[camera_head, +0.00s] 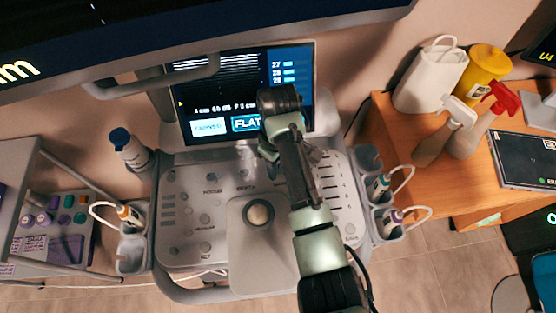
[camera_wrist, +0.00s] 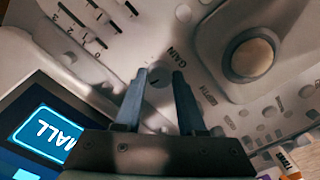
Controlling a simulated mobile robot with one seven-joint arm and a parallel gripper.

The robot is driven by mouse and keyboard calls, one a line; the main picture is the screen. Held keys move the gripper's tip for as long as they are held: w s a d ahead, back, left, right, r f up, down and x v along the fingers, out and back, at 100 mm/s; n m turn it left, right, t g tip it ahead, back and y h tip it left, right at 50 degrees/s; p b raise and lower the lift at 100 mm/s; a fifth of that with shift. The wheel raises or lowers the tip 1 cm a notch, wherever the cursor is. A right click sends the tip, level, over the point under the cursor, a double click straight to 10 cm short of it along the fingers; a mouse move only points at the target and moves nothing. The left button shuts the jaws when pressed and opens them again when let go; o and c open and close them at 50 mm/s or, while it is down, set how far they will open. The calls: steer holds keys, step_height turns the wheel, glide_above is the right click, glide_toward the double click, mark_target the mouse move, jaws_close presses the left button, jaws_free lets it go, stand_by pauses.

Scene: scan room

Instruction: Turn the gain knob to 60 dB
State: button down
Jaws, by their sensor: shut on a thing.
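In the head view my gripper (camera_head: 272,170) points down at the panel and my arm hides the knob.
A trackball (camera_head: 258,213) sits on the panel left of my arm. Sliders (camera_head: 333,183) lie to the right. Probes stand in holders on both sides of the console. A wooden table (camera_head: 470,190) with spray bottles (camera_head: 436,140) and a yellow tub (camera_head: 481,72) is at the right.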

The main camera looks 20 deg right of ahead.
stand_by(0.3)
steer(key=c, duration=0.5)
jaws_free()
step_height(320, 180, up, 13)
steer(key=p, duration=0.4)
stand_by(0.4)
